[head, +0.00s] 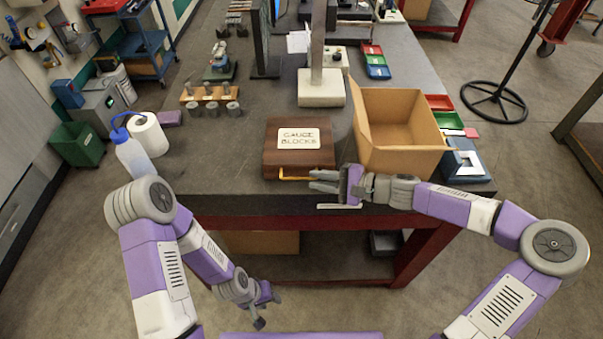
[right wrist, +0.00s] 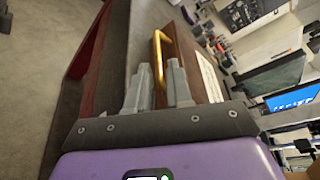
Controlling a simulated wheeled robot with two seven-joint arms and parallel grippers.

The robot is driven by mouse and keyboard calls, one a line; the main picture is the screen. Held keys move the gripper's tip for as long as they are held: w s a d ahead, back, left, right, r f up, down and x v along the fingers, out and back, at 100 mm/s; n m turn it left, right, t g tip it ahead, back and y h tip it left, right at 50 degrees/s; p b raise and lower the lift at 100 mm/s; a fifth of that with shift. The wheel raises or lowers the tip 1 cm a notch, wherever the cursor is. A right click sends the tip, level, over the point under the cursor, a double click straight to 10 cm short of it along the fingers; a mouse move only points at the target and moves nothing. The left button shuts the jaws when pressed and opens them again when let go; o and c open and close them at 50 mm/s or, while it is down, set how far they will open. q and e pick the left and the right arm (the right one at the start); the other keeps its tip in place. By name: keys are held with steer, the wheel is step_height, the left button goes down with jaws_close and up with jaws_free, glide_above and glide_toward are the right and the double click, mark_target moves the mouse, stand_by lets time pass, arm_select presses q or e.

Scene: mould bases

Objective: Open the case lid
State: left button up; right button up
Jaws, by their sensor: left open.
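The case is a dark brown wooden box labelled "GAUGE BLOCKS" (head: 272,152) near the front edge of the bench; its lid (head: 298,158) is down. A brass-yellow handle (head: 297,179) is on its front side and also shows in the right wrist view (right wrist: 160,52). My right gripper (head: 318,181) is at the front of the case, by the handle's right end. In the right wrist view its fingers (right wrist: 160,85) are apart, with the handle just beyond and between the tips; contact cannot be told. My left gripper (head: 267,304) is open and empty, low in front of the bench.
An open cardboard box (head: 402,162) stands right of the case, close to my right arm. A white-based stand (head: 321,90) is behind the case. The bench top (head: 220,160) left of the case is clear.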

mark_target(304, 179)
steer(key=x, duration=0.5)
steer(key=shift+s+a+b, duration=0.2)
steer(key=shift+b, duration=0.15)
jaws_close()
